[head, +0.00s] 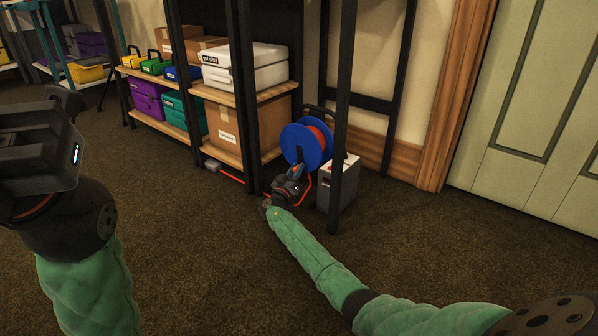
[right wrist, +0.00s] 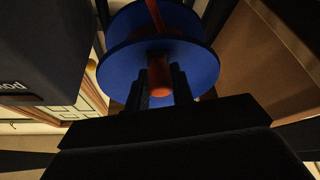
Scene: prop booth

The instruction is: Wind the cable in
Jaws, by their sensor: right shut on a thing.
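The cable reel (head: 306,146) has blue round flanges with red cable wound between them, and it stands beside a dark shelf post. Loose red cable (head: 232,178) lies on the carpet between a small grey block (head: 212,165) and the reel's foot. My right gripper (head: 297,173) is low in front of the reel. In the right wrist view its two dark fingers (right wrist: 159,88) are shut on an orange-red crank knob (right wrist: 159,75), in front of the blue flange (right wrist: 125,65). My left gripper (head: 45,145) is at the left edge, away from the reel; its fingers are not clear.
A grey box (head: 338,188) with a light top stands just right of the reel, behind a dark post (head: 343,110). Shelves (head: 185,128) with cartons and coloured cases stand left of the reel. A green door (head: 530,120) is at right. The carpet in front is clear.

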